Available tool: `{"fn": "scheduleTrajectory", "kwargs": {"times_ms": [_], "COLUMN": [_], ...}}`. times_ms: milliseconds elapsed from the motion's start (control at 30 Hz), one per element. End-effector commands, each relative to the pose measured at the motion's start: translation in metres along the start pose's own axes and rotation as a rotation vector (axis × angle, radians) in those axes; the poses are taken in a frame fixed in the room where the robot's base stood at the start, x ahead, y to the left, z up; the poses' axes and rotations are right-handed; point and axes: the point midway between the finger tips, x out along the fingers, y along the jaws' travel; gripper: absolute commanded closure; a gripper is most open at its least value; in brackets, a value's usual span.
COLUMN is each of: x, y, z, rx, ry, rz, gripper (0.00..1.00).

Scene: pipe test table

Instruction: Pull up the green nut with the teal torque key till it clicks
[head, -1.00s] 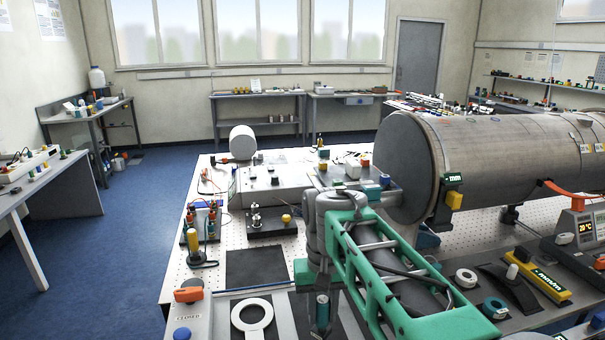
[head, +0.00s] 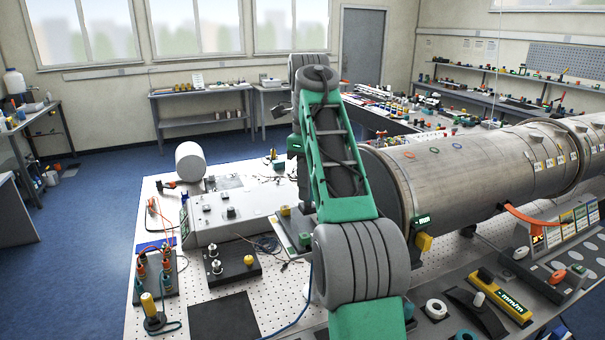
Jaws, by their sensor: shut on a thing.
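My arm rises through the middle of the head view, and its wrist is high in front of the back tables. My gripper's fingers cannot be made out; the forearm seems to hide them. A small dark part juts out left of the wrist. I cannot identify the teal torque key for certain, and I cannot tell what the gripper holds. I cannot pick out the green nut. A black block (head: 233,274) with two silver posts (head: 215,258) and a yellow knob (head: 249,259) stands on the perforated table (head: 180,318), left of my arm.
A large metal pipe (head: 470,175) lies along the right side. A grey box (head: 225,217) stands behind the black block. Left are cylinders on a stand (head: 153,272) and a yellow-handled tool (head: 150,308). A white tape roll (head: 436,309) lies right. A black mat (head: 222,316) is bare.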

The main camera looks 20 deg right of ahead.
Motion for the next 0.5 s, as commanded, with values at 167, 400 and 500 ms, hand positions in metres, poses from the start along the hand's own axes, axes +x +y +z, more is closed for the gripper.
{"fn": "scheduleTrajectory", "kwargs": {"times_ms": [167, 400, 500], "x": [0.001, 0.006, 0.014], "y": [0.003, 0.003, 0.002], "z": [0.004, 0.006, 0.005], "rx": [-0.011, -0.012, -0.011], "ry": [-0.001, 0.001, 0.001], "rz": [-0.001, -0.001, -0.001], "gripper": [1.00, 1.00, 1.00]}}
